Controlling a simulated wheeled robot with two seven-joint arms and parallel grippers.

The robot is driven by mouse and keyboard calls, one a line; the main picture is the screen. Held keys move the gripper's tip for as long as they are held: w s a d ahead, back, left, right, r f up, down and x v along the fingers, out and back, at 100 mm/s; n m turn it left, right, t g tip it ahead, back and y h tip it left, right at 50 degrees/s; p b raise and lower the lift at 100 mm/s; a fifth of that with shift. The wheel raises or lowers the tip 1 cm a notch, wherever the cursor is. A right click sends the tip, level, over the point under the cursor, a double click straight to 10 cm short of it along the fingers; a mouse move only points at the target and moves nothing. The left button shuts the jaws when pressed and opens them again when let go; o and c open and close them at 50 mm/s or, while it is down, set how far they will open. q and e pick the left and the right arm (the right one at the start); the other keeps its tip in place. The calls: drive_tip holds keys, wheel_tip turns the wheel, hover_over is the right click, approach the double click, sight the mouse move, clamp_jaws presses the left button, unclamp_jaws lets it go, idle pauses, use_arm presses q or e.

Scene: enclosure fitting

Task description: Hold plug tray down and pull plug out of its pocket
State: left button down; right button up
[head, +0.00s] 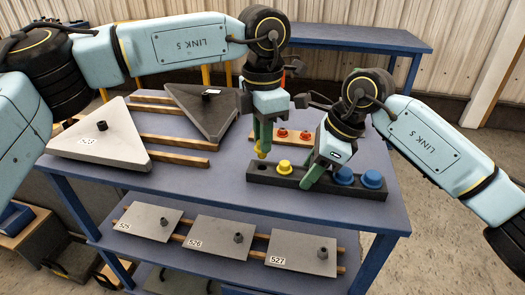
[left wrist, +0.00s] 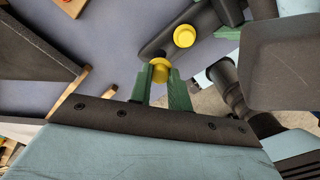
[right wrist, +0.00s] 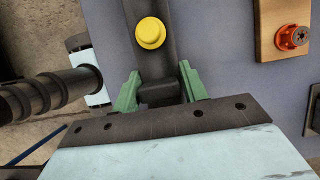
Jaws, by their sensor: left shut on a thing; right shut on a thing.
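The plug tray (head: 325,184) is a dark bar on the blue table. A yellow plug (head: 284,167) sits in it, also seen in the right wrist view (right wrist: 150,33), and two blue plugs (head: 344,176) stand at its right end. My left gripper (head: 262,150) is shut on another yellow plug (left wrist: 160,72) at the tray's left end. That plug appears above the tray, with a dark empty pocket (head: 264,169) showing below it. My right gripper (head: 310,178) is shut across the tray between the yellow and blue plugs; its fingers straddle the bar in the right wrist view (right wrist: 160,92).
A light triangular plate (head: 100,140) and a dark one (head: 205,108) rest on wooden strips at the left. Numbered grey plates (head: 222,232) lie on the lower shelf. Table in front of the tray is clear.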

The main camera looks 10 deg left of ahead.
use_arm(q)
wheel_tip(320, 180, up, 6)
drive_tip(key=shift+f, duration=0.25)
use_arm(e)
drive_tip(key=shift+f, duration=0.2)
drive_tip(key=o, duration=0.9)
drive_tip(key=shift+c, duration=0.2)
drive_tip(key=shift+o, duration=1.1)
drive_tip(key=shift+r, duration=0.15)
